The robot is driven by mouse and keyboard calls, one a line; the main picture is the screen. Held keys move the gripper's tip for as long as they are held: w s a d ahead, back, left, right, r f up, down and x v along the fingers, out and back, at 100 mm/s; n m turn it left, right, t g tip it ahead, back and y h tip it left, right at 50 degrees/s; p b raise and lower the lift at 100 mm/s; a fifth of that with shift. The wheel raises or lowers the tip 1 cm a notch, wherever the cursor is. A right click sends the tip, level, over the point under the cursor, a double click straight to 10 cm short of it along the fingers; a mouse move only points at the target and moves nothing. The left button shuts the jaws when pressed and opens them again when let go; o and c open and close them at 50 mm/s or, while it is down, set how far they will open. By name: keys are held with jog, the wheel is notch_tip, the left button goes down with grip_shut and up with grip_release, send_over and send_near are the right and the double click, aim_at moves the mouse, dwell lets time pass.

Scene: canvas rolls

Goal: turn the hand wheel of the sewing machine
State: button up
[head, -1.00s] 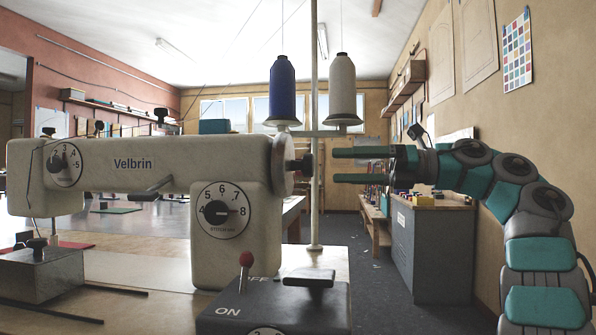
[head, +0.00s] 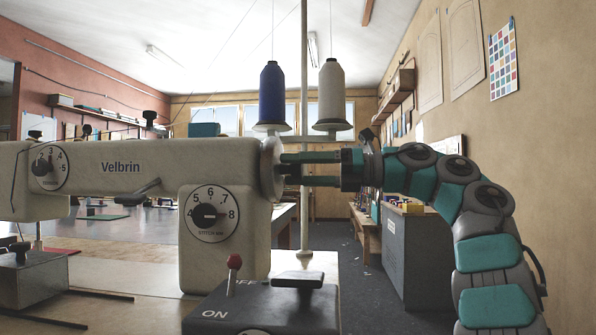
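The cream sewing machine (head: 130,185) marked "Velbrin" fills the left and middle of the head view. Its round, pale hand wheel (head: 268,168) is on the right end of the arm, seen nearly edge-on. A dark knob (head: 291,169) sticks out from the wheel's centre. My gripper (head: 284,169) comes in level from the right, its two teal fingers one above the other with a gap between them. The fingertips reach the wheel's face, above and below the knob. Whether they touch the knob or wheel is unclear.
A thin post (head: 304,100) carries a blue thread cone (head: 272,95) and a white thread cone (head: 332,95) above my gripper. A black control box (head: 262,308) with a red-tipped lever (head: 234,262) stands below. A grey cabinet (head: 415,255) stands behind, at the right.

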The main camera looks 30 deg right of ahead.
jog(key=c, duration=1)
jog(key=shift+c, duration=0.2)
jog(key=shift+n, duration=0.3)
jog(key=shift+n, duration=0.6)
jog(key=o, duration=1.3)
